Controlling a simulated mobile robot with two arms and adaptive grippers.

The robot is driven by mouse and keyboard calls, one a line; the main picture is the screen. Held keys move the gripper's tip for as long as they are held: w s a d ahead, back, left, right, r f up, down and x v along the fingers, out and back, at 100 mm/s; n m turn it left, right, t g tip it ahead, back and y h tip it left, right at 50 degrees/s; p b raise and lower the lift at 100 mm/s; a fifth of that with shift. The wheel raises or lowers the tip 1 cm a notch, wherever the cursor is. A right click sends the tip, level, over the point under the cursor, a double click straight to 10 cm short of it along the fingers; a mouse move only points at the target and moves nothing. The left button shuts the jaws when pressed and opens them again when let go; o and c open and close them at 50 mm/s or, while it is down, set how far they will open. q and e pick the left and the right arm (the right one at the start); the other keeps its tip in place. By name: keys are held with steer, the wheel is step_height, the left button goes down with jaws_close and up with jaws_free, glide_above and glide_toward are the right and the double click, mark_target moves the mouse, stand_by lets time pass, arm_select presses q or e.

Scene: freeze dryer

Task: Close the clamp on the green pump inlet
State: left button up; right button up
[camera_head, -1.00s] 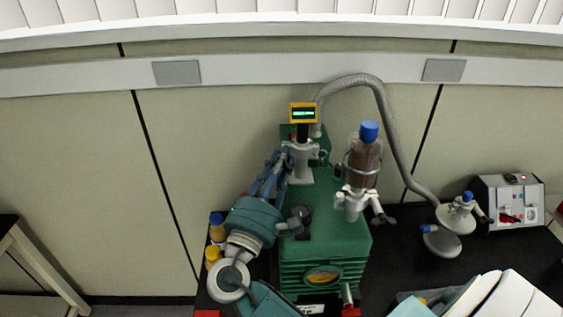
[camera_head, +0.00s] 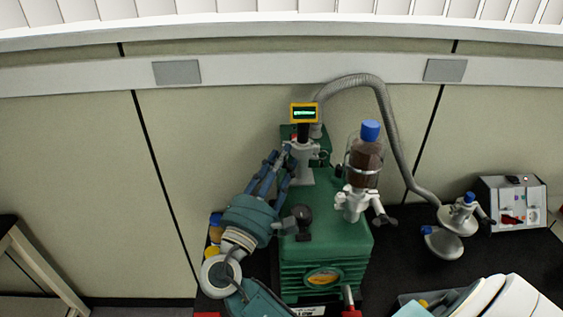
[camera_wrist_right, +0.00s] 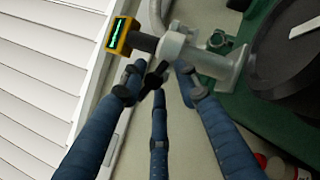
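The green pump (camera_head: 330,240) stands on the black bench. Its grey metal inlet fitting (camera_head: 305,165) rises at the back, with a yellow-framed gauge (camera_head: 304,113) on top. In the right wrist view the fitting (camera_wrist_right: 228,66) lies on its side across the top, with the gauge (camera_wrist_right: 121,37) at its left. A small black clamp lever (camera_wrist_right: 155,76) sticks out from the fitting between my fingertips. My right gripper (camera_head: 281,157) has its blue fingers spread at the left of the fitting. In the wrist view, the right gripper (camera_wrist_right: 160,85) looks open around the lever; contact is unclear. My left gripper is out of view.
A brown-filled bottle with a blue cap (camera_head: 370,131) stands on the pump's right side. A ribbed grey hose (camera_head: 388,120) arches behind to fittings at the right. A switch box (camera_head: 512,203) stands at the far right. Small bottles (camera_head: 215,232) stand left of the pump.

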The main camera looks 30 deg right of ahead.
steer(key=v, duration=0.7)
steer(key=shift+a, duration=0.25)
steer(key=shift+s+f, duration=0.1)
steer(key=shift+s, duration=0.05)
